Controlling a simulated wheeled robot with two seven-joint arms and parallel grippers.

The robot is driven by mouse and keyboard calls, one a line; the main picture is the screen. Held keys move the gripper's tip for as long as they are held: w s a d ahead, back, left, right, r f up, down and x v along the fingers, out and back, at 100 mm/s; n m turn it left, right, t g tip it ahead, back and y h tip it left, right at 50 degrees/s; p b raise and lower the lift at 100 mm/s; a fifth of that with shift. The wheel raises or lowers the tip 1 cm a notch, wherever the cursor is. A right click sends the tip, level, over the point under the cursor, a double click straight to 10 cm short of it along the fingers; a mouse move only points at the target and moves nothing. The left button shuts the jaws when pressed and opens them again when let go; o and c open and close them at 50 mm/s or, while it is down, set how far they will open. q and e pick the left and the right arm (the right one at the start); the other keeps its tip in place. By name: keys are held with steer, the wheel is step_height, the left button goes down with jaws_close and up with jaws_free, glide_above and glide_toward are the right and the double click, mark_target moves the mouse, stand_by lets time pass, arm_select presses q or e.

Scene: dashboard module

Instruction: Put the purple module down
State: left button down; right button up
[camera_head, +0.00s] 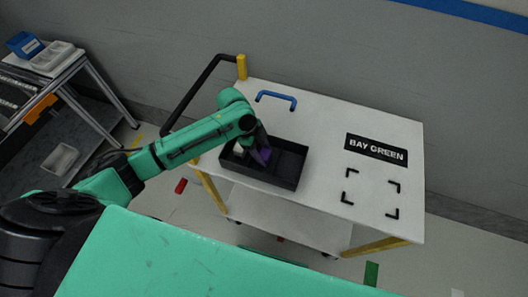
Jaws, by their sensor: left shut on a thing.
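The purple module (262,155) shows at the tip of my left gripper (258,149), over the black tray (290,182) on the white cart. My left gripper is shut on the module, which is tilted and partly hidden by the gripper. I cannot tell whether the module touches the tray floor. A pale item shows in the tray's left part, partly behind the gripper. My right gripper is not in view.
The white cart top (330,190) has a "BAY GREEN" label (377,150) and a bare area with black corner marks (370,192) at right. A blue handle (276,97) stands behind the tray. A shelf with bins (52,57) is at far left.

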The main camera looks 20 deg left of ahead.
arm_select(q)
steer(key=shift+c, duration=1.3)
jaws_free()
steer(key=b+v, duration=0.1)
steer(key=v, duration=1.1)
steer(key=shift+b, duration=0.4)
steer(key=shift+s+a, duration=0.1)
steer(key=shift+s, duration=0.05)
